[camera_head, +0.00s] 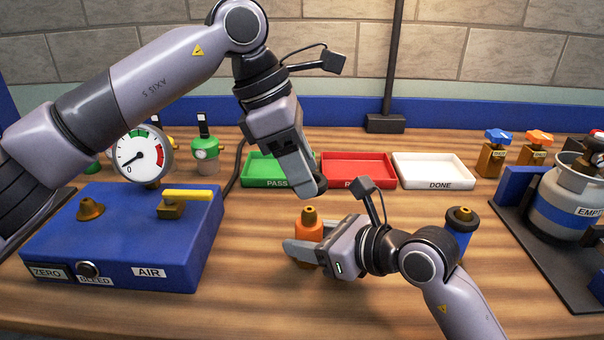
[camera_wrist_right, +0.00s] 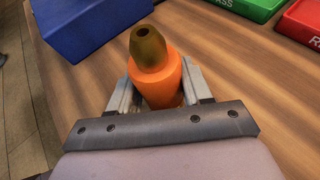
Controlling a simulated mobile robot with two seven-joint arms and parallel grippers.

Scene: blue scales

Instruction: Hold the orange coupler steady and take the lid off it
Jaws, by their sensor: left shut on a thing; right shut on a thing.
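The orange coupler (camera_head: 309,228) stands upright on the table, with its bare brass nozzle (camera_head: 310,214) on top. My right gripper (camera_head: 303,253) is shut around its body from the right. In the right wrist view the coupler (camera_wrist_right: 160,82) sits between both fingers, and its open brass tip shows. My left gripper (camera_head: 308,188) is above the coupler, angled down. It is shut on a small dark lid (camera_head: 320,186), mostly hidden by the fingers. The lid is apart from the coupler, above it and slightly right.
Green (camera_head: 262,178), red (camera_head: 350,178) and white DONE (camera_head: 440,182) trays stand behind. A blue AIR box (camera_head: 125,235) with a gauge (camera_head: 140,153) is at left. A blue coupler (camera_head: 459,232) stands behind my right wrist. A grey tank (camera_head: 570,200) is at right.

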